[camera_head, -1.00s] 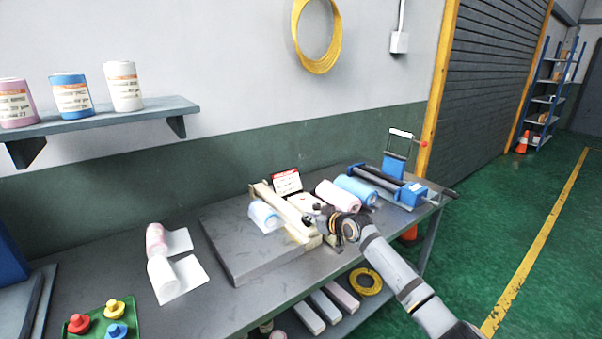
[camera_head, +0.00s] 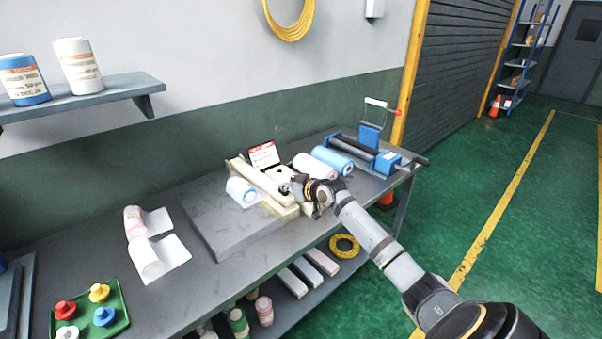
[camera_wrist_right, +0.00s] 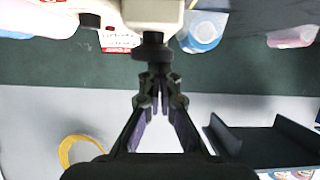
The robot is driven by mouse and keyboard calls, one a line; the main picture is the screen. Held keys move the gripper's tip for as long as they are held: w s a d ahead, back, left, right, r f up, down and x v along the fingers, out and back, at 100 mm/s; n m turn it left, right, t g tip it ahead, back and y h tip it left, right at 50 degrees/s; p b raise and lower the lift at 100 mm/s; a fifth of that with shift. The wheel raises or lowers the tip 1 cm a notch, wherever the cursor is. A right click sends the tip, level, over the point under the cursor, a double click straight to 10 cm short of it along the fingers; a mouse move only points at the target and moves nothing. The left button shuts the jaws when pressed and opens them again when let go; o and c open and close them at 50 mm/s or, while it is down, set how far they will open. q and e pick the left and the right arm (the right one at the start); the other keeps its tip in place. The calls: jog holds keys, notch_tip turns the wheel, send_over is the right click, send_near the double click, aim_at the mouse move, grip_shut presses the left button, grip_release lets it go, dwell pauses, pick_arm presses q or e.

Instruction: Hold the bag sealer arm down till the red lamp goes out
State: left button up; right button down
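The cream bag sealer (camera_head: 262,186) sits on the workbench, its long arm slanting toward the bench's front edge. A blue-white roll (camera_head: 241,191) lies against its left side. My right gripper (camera_head: 288,188) is at the sealer's near right part. In the right wrist view my right gripper (camera_wrist_right: 155,80) has its fingertips together, right by a black knob (camera_wrist_right: 152,48) on the cream body (camera_wrist_right: 152,12); I cannot tell whether they touch. A small red spot (camera_wrist_right: 110,28) shows beside the body; I cannot tell if it is the lamp. My left gripper is out of view.
A red-and-white sign (camera_head: 264,155) stands behind the sealer. Pink (camera_head: 316,166) and blue (camera_head: 332,160) rolls and a blue roller device (camera_head: 378,155) lie to the right. A green tray (camera_head: 115,305) with knobbed pieces is at the left. The grey slab (camera_head: 225,235) has bare space.

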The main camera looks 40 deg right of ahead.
pick_arm(q)
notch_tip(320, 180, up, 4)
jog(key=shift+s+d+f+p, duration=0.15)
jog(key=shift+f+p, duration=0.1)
jog(key=shift+p, duration=0.8)
pick_arm(e)
jog(key=v, duration=1)
jog(key=shift+s+a+r, duration=0.2)
jog(key=shift+s+r, duration=0.05)
jog(key=shift+r, duration=0.25)
